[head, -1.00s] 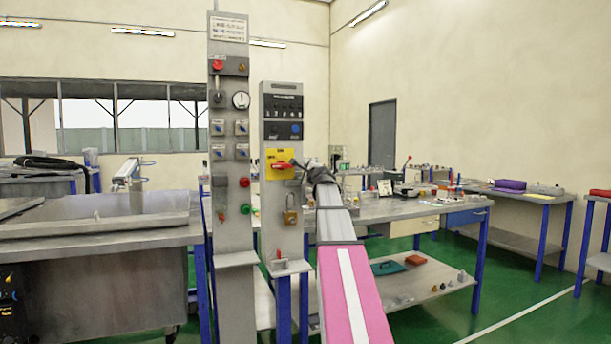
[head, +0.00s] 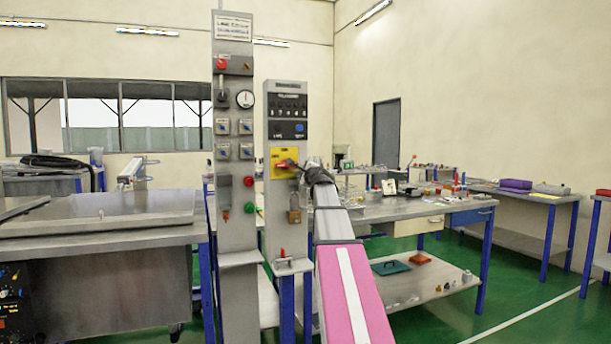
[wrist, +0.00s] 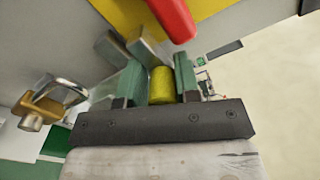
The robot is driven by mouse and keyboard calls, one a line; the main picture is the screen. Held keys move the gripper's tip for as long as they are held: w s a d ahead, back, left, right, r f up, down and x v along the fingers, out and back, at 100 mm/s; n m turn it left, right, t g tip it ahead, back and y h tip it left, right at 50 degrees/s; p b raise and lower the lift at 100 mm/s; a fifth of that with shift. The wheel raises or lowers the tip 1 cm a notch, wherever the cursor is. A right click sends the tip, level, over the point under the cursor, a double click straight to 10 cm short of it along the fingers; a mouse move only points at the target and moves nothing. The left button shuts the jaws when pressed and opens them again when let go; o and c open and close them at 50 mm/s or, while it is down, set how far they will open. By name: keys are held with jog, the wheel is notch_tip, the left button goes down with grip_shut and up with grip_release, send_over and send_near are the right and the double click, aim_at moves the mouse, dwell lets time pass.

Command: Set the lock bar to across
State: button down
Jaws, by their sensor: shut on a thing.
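The narrow grey panel (head: 285,225) carries a yellow plate (head: 280,153) with a red handle (head: 287,164). In the wrist view, the red handle (wrist: 173,15) slants above my fingers, against the yellow plate (wrist: 120,12). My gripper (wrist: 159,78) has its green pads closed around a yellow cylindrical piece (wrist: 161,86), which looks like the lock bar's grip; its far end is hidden. Grey metal blocks (wrist: 113,46) sit beside the left finger. A brass padlock (wrist: 40,108) hangs left of the gripper. In the head view, my gripper (head: 312,172) is small and dark at the panel's right side.
A taller grey panel (head: 234,185) with gauge, buttons and switches stands left of the narrow panel. The padlock (head: 294,215) hangs below the yellow plate. A steel sink bench (head: 100,245) is at left; a workbench (head: 400,208) lies behind my arm at right.

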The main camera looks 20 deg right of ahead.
jog(key=c, duration=1)
grip_release()
jog(key=shift+r, duration=0.3)
jog(key=shift+o, duration=0.2)
jog(key=shift+s+f, duration=0.1)
jog(key=shift+s, duration=0.6)
jog(key=s, duration=0.9)
jog(key=shift+s+d, duration=0.2)
